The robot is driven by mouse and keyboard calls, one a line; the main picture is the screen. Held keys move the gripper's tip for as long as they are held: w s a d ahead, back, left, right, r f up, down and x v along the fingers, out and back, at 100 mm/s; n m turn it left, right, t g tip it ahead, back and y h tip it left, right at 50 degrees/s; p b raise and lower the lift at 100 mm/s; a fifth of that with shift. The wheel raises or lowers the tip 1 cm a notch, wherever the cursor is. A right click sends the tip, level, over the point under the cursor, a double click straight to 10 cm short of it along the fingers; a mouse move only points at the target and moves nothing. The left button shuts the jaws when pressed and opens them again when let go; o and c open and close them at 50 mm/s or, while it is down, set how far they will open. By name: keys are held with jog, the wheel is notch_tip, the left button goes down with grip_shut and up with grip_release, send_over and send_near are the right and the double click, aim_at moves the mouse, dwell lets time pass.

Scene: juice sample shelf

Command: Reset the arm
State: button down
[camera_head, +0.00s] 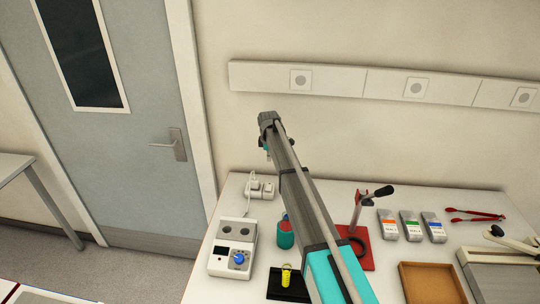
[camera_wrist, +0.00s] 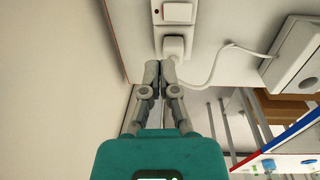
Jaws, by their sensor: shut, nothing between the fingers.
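My arm reaches up and away over the table in the head view, its far end raised in front of the wall. My gripper (camera_wrist: 160,72) shows in the wrist view with its two grey fingers together and nothing between them. Its fingers overlap the view of a white plug (camera_wrist: 173,47) on a white power strip, which also shows in the head view (camera_head: 260,188). I cannot tell the gap between the fingertips and the plug. In the head view the fingers are too hidden to make out.
Under and beside my arm stand a white device with a blue knob (camera_head: 232,247), a teal cup (camera_head: 285,238) and a red-based stand (camera_head: 362,250). Several labelled packets (camera_head: 411,226), red tongs (camera_head: 475,215) and a brown tray (camera_head: 432,284) lie rightward. A door (camera_head: 130,120) is at left.

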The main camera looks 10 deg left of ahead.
jog(key=s+d+m, duration=0.9)
jog(key=s+d, duration=0.6)
jog(key=s, duration=0.4)
jog(key=s+d+m, duration=0.9)
jog(key=s+d, duration=0.6)
jog(key=s, duration=0.5)
notch_tip(320, 180, down, 8)
jog(key=s+g+b, duration=0.1)
jog(key=s+b, duration=0.1)
jog(key=b, duration=0.6)
jog(key=shift+a, duration=0.3)
